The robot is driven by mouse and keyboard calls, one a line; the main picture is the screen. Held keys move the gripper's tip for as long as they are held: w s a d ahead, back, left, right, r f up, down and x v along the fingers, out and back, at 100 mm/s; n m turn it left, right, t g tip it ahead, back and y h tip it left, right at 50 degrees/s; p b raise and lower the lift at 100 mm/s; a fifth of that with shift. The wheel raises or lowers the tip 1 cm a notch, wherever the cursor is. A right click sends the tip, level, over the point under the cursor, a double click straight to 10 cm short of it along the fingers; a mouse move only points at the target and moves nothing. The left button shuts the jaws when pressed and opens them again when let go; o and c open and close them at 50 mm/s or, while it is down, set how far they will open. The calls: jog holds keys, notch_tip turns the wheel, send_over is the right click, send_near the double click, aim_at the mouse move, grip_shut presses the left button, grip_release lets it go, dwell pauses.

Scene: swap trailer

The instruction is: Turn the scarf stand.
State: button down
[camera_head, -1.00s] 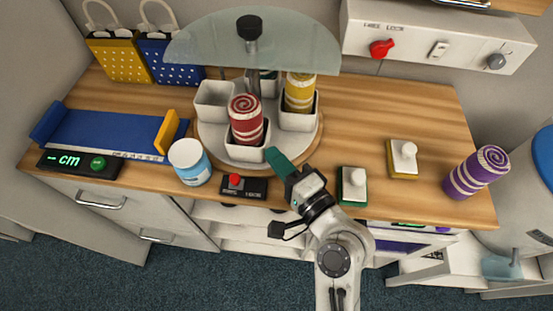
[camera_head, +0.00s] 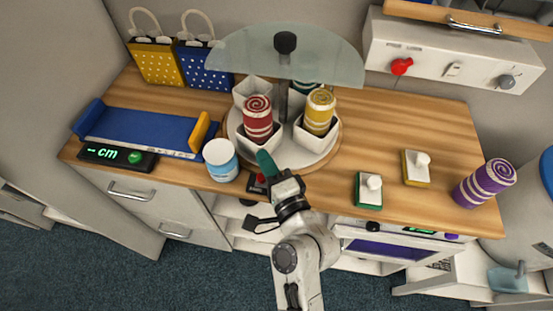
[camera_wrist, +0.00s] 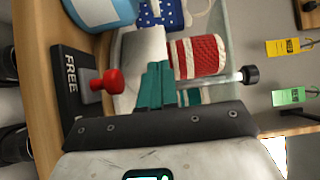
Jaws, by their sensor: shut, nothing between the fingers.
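The scarf stand is a round turntable (camera_head: 312,160) with white cups under a glass top (camera_head: 330,55) with a black knob (camera_head: 285,42). A red striped scarf roll (camera_head: 257,122) stands in the front-left cup, a yellow one (camera_head: 320,112) in the right cup. A green roll (camera_head: 303,87) shows at the back right; the back-left cup (camera_head: 246,92) looks empty. My gripper (camera_head: 266,161) is shut and empty at the stand's front edge, by the red roll's cup. In the wrist view its teal fingers (camera_wrist: 156,84) overlap that cup (camera_wrist: 142,50); contact cannot be told.
A box with a red knob (camera_head: 259,178) lies just below my gripper, partly hidden. A blue-white jar (camera_head: 221,160) stands close left. A blue measuring tray (camera_head: 150,128) is further left. Green (camera_head: 369,190) and yellow (camera_head: 416,168) blocks and a purple roll (camera_head: 485,184) are right.

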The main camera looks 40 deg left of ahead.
jog(key=shift+s+a+p, duration=0.25)
jog(key=shift+s+a, duration=0.05)
jog(key=shift+a, duration=0.35)
jog(key=shift+s+a+p, duration=0.25)
jog(key=shift+a, duration=0.45)
